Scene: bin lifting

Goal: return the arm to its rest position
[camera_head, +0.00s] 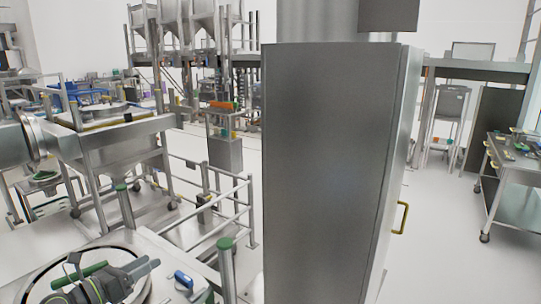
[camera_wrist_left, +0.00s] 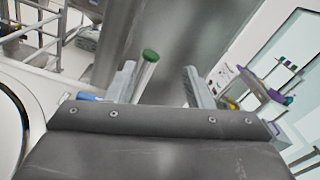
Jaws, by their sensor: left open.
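My left gripper (camera_head: 128,270) is at the bottom left of the head view, above a round-rimmed steel surface (camera_head: 60,262). In the left wrist view its two grey fingers stand apart (camera_wrist_left: 160,82), with nothing held between them. A green-capped post (camera_wrist_left: 148,62) shows beyond the fingers in that view. My right gripper is in neither view.
A tall steel cabinet (camera_head: 335,170) with a yellow handle (camera_head: 402,217) fills the middle of the head view. Green-capped posts (camera_head: 225,262) and metal railings stand left of it. A blue item (camera_head: 183,279) lies near my left gripper. Open floor (camera_head: 430,240) shows at right.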

